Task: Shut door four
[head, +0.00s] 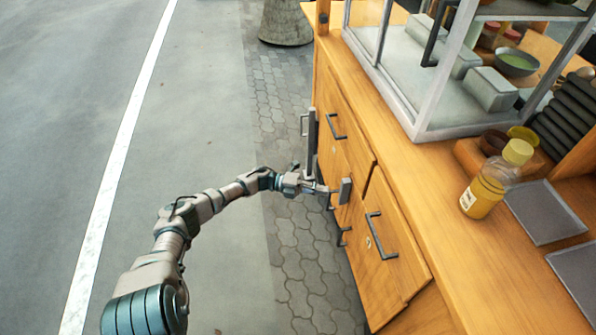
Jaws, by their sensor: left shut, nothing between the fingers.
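The wooden cabinet front (350,150) has several panels with dark bar handles. No number shows, so I cannot tell which panel is door four. A narrow upright grey piece (311,142) stands out from the front, with a handle (303,125) at its left; it may be a door seen edge-on. The near panel (400,250) carries a handle and a small round label; I cannot tell if it is fully closed. My left gripper (326,189) is shut and empty, close to the cabinet front beside a small grey block (345,190). Contact is unclear. My right gripper is out of view.
The wooden counter (450,240) holds a glass case (420,110), a yellow bottle (488,185), bowls and dark flat plates (545,212). A grey round base (286,22) stands beyond the cabinet. The paving and road to the left are clear.

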